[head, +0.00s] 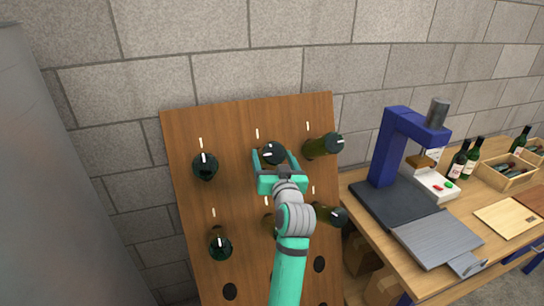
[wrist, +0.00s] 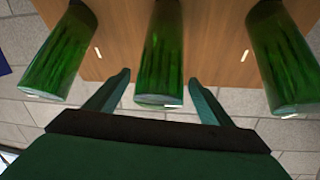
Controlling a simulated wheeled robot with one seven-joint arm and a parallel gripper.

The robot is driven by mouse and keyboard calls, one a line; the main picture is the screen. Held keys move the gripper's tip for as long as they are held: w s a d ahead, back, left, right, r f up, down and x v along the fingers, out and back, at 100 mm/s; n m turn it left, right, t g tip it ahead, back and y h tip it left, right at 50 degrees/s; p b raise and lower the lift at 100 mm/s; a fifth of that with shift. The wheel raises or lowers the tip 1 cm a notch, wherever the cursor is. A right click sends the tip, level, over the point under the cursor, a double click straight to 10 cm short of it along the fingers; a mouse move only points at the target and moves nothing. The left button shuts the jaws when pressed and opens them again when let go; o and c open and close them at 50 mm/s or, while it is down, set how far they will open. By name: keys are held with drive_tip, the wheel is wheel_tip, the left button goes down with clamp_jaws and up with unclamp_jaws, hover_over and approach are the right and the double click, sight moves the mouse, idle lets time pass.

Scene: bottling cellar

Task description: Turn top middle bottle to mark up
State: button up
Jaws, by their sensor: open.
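The top middle bottle (head: 271,150) is dark green and sticks out of the wooden rack board, its round base facing out. In the wrist view the bottle (wrist: 162,55) lies between the fingers, with a small pale mark at its base rim. In the head view a small pale mark shows on its base; its exact direction is hard to tell. My gripper (head: 272,157) is open, one finger on each side of this bottle. In the wrist view my gripper (wrist: 159,78) shows gaps between both fingers and the glass.
The rack board (head: 185,128) carries white ticks above its holes. The top left bottle (head: 205,168) and top right bottle (head: 321,147) flank the middle one. Lower bottles (head: 220,244) stick out too; my arm partly hides one. A bench (head: 379,240) with a blue press (head: 391,150) stands right.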

drive_tip(key=shift+w+a, duration=0.1)
drive_tip(key=shift+w, duration=0.4)
drive_tip(key=c, duration=1.1)
drive_tip(key=shift+o, duration=0.3)
